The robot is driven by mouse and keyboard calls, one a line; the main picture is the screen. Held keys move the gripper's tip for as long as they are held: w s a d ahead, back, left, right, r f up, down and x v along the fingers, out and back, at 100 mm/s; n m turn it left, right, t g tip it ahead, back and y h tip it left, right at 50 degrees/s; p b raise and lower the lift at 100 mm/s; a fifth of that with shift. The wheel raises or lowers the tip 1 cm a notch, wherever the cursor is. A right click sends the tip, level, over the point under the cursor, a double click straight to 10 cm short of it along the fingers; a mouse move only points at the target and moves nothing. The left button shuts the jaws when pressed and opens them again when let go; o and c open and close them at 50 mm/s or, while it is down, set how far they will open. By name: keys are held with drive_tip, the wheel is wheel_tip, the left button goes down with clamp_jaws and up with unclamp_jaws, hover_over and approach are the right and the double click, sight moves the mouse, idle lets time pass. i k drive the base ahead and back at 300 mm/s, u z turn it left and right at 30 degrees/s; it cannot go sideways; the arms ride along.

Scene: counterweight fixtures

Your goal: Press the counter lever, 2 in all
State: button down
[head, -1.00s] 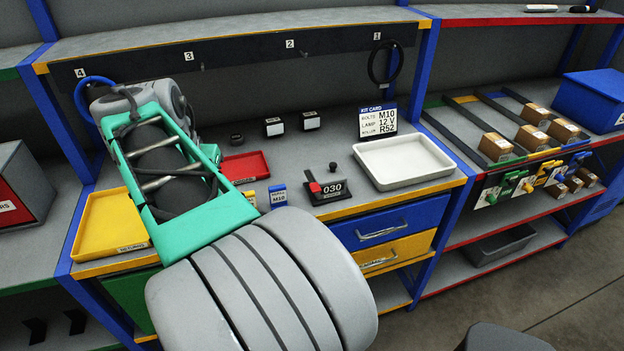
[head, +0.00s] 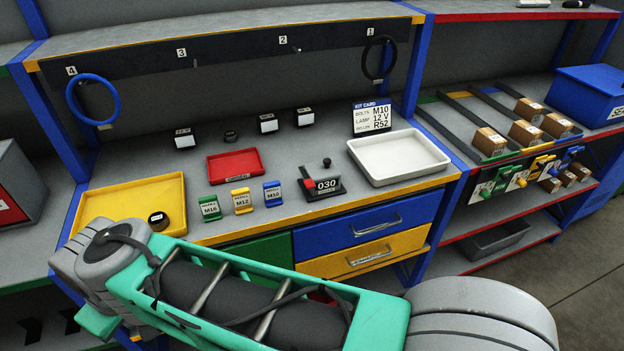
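The counter (head: 325,185) is a small black block on the bench, just left of the white tray. Its display reads 030. A red lever (head: 307,179) is at its left side, and a small black knob (head: 327,163) stands just behind it. My arm lies across the lower part of the head view, in front of the bench, clear of the counter in the picture. My gripper is not seen, so its fingers and anything in them cannot be told. Nothing is seen touching the lever.
A white tray (head: 440,166) is right of the counter. Green (head: 209,208), yellow (head: 242,201) and blue (head: 273,194) labelled blocks stand left of it. A red tray (head: 210,171) and a yellow tray (head: 92,206) lie farther left. A kit card (head: 372,118) stands behind.

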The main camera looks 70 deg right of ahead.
sight(309, 183)
drive_tip(key=k, duration=1.3)
drive_tip(key=z, duration=0.7)
drive_tip(key=i, duration=0.9)
drive_tip(key=u, duration=0.25)
